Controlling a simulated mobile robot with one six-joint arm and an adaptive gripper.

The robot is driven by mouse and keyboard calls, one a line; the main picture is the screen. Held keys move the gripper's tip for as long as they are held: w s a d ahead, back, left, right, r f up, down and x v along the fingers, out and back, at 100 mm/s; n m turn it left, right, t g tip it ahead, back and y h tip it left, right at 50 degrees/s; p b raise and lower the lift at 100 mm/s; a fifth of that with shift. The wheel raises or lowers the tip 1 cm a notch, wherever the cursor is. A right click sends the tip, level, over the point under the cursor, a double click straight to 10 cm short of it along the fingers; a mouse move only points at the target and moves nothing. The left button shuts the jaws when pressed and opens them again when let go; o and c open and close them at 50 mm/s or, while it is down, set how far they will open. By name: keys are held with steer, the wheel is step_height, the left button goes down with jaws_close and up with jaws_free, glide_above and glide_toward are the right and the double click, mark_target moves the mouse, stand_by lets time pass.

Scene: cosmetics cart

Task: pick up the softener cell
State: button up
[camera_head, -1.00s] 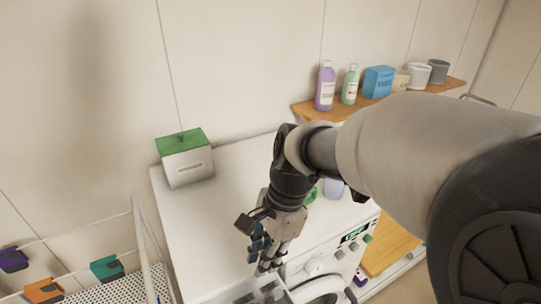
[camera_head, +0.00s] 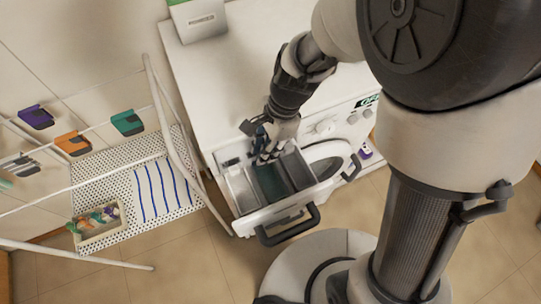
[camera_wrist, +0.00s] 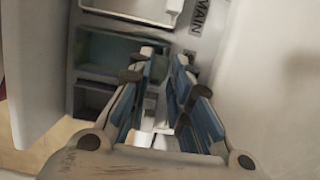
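The open washing-machine drawer (camera_head: 245,215) shows several compartments, one with a teal inside (camera_head: 271,182). No softener label is readable, so I cannot tell which compartment is the softener cell. In the wrist view a teal-lined compartment (camera_wrist: 108,52) lies beyond my left finger, and a label (camera_wrist: 199,16) reads "MAIN". My gripper (camera_head: 264,157) points down at the back part of the drawer. In the wrist view my gripper (camera_wrist: 170,65) has its blue-padded fingers apart with a gap between them, and I see nothing clearly held. Its fingers hide part of the drawer.
The drawer's dark handle (camera_head: 290,228) juts forward, beside the round door (camera_head: 328,165). A white rack (camera_head: 165,120) with coloured clips stands at left, with a small tray (camera_head: 98,225) below.

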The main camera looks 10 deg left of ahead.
steer(key=x, duration=0.2)
steer(key=shift+f, duration=0.3)
steer(key=shift+c, duration=0.5)
jaws_close()
